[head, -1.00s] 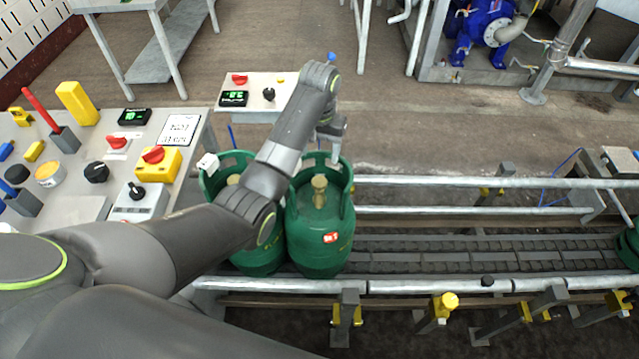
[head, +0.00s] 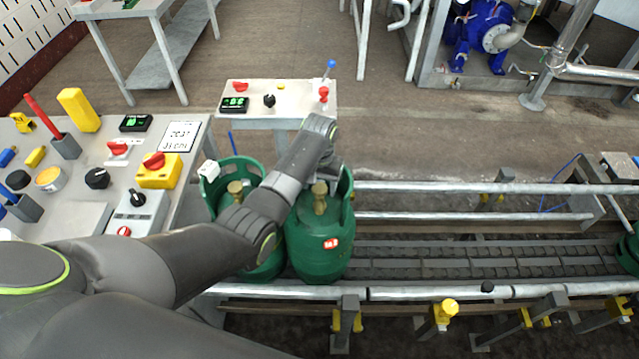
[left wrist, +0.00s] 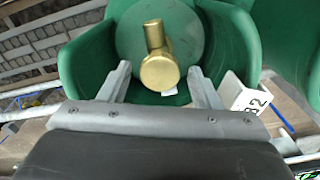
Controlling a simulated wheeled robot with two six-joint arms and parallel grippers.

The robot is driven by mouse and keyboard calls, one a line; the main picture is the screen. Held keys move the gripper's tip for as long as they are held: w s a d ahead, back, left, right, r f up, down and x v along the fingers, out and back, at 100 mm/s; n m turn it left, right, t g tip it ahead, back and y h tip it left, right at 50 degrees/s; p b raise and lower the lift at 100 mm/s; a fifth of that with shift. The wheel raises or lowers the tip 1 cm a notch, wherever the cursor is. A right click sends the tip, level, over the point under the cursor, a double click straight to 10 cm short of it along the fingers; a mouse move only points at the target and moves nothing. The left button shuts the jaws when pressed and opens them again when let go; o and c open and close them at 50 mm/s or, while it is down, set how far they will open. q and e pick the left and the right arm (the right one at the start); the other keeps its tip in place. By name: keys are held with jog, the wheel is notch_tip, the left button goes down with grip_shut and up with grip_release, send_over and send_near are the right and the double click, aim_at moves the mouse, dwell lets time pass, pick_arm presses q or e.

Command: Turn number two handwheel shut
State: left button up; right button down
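Two green gas cylinders stand side by side on the conveyor, the left one (head: 221,180) and the right one (head: 318,250). The right cylinder has a small red-and-white label, too small to read surely, and a brass valve top (head: 320,197) inside its collar. My left arm reaches over the cylinders; its gripper is hidden in the head view. In the left wrist view my left gripper (left wrist: 161,88) is open. Its fingers stand either side of the brass valve knob (left wrist: 159,73), which appears to be the right cylinder's; contact cannot be told. My right gripper is not in view.
A white tag (head: 208,169) sits at the left cylinder's collar. A control bench (head: 75,210) with switches stands left; a small panel table (head: 290,94) stands behind. Conveyor rails (head: 450,187) run right to another green cylinder (head: 629,248). The belt between is clear.

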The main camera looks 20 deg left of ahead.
pick_arm(q)
jog(key=c, duration=0.8)
jog(key=shift+r+m+p, duration=0.25)
jog(key=shift+m+p, duration=1.05)
jog(key=m+p, duration=0.2)
jog(key=m, duration=0.1)
jog(key=shift+m, duration=0.4)
jog(key=m+p, duration=0.2)
jog(key=m, duration=0.3)
jog(key=shift+w+f, duration=0.1)
jog(key=m+p, duration=0.1)
jog(key=m, duration=0.5)
jog(key=o, duration=0.9)
jog(key=shift+f, duration=0.1)
jog(key=shift+o, duration=0.2)
